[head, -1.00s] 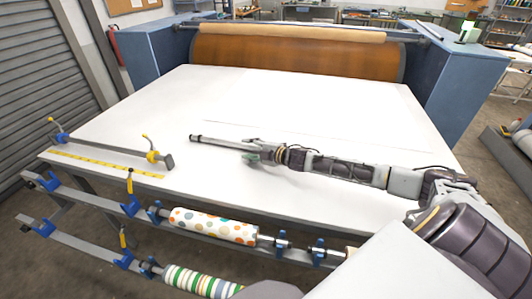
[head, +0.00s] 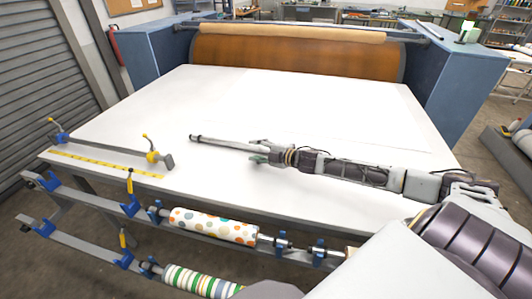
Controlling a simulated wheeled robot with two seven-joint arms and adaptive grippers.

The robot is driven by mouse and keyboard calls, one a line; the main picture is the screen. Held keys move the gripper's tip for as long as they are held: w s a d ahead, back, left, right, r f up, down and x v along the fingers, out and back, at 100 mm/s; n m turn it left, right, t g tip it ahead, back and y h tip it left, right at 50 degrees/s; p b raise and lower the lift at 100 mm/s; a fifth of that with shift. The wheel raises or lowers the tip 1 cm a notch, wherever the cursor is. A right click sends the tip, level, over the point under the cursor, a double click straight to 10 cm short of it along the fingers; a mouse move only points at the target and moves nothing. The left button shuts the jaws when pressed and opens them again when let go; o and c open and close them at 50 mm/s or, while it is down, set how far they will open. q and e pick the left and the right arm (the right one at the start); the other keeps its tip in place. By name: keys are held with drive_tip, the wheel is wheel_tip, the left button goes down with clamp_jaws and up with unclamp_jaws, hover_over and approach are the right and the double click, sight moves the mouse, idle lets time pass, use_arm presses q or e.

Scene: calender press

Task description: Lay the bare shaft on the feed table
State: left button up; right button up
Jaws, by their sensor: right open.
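The bare shaft (head: 222,143) is a thin grey rod with a dark left end. It lies on the white feed table (head: 170,100), towards the front middle. My right gripper (head: 258,152) is open at the shaft's right part, its two fingers spread to either side of the rod. The gripper hides the shaft's right end, and whether a finger touches the rod cannot be told. My left gripper is not in view.
A clamp bar (head: 110,157) and a yellow ruler strip (head: 105,163) lie at the table's left front. A dotted roll (head: 215,226) and a striped roll (head: 203,281) hang on the rack in front. The orange press roller (head: 290,58) is behind. The table's middle is clear.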

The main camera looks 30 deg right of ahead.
drive_tip(key=shift+v, duration=1.85)
drive_tip(key=shift+s, duration=0.15)
idle(0.8)
